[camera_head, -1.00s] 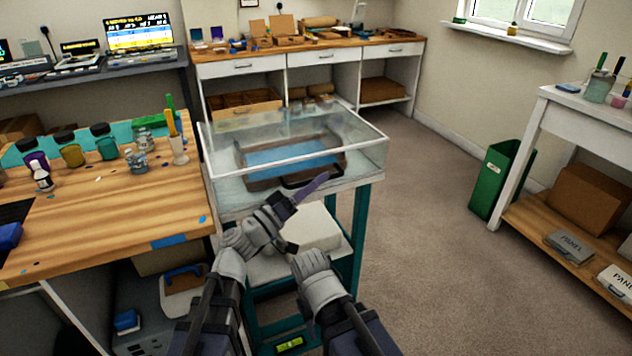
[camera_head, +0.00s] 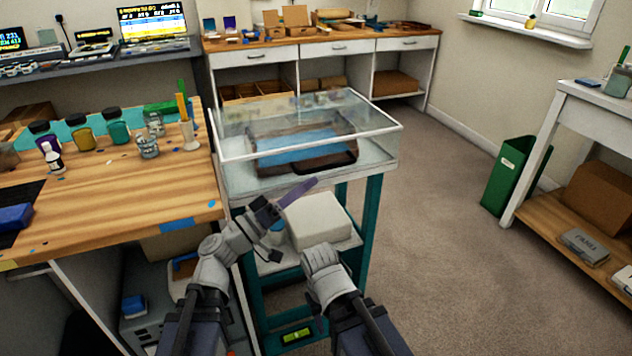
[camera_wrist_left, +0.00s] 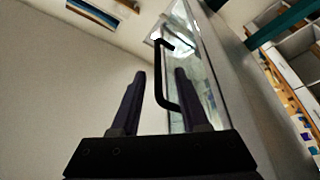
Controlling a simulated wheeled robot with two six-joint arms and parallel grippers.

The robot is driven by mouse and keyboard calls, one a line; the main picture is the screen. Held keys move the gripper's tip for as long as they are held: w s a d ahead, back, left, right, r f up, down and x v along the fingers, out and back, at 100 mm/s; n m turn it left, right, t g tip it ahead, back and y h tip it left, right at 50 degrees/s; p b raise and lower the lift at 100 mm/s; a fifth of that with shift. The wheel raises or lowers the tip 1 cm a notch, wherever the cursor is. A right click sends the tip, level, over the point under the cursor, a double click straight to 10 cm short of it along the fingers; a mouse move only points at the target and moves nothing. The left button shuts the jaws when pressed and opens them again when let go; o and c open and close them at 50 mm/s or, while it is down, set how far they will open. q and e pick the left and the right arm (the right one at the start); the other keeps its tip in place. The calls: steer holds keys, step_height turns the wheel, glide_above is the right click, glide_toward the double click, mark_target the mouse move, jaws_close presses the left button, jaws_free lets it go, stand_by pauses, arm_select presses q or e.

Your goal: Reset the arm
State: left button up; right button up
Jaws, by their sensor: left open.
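My left gripper (camera_head: 298,192) is in front of the clear glass case (camera_head: 310,116), just below its front edge, with dark purple fingers. In the left wrist view its two fingers (camera_wrist_left: 159,100) stand apart with nothing between them in grip. The black handle (camera_wrist_left: 163,75) of the case shows beyond and between the fingers; the depth gap is hard to judge. In the head view the handle (camera_head: 326,171) sits on the front of the case. My right arm comes in at the lower middle; its gripper fingers are not visible.
A teal stand (camera_head: 371,225) carries the case, with a white block (camera_head: 312,222) on its lower shelf. A wooden workbench (camera_head: 120,200) with paint jars and cups is at left. A green bin (camera_head: 508,172) and white table (camera_head: 590,115) stand at right. The floor between is clear.

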arm_select(q)
steer(key=shift+s+a+f, duration=0.1)
steer(key=shift+s+a, duration=0.1)
steer(key=shift+a, duration=0.15)
steer(key=s+f+m+g+y, duration=0.15)
steer(key=f+g+y, duration=0.25)
steer(key=f, duration=0.6)
steer(key=s+f+g+y, duration=0.3)
steer(key=f+g+y, duration=0.1)
steer(key=f, duration=0.5)
steer(key=s+a+f+n+g+y, duration=0.2)
steer(key=a+f+y, duration=0.3)
steer(key=a, duration=0.4)
steer(key=s+a+f+n+g+y, duration=0.1)
steer(key=s+a+f+n+y, duration=0.1)
steer(key=a+f+y, duration=0.5)
steer(key=s+d+r+m+g, duration=0.1)
steer(key=s+d+r+m, duration=0.3)
steer(key=s+d, duration=0.45)
step_height(320, 180, up, 29)
steer(key=w+d+p, duration=0.1)
steer(key=w+p, duration=0.1)
steer(key=p, duration=2.8)
steer(key=shift+f+h, duration=0.15)
steer(key=shift+h, duration=0.15)
steer(key=shift+w+d, duration=0.1)
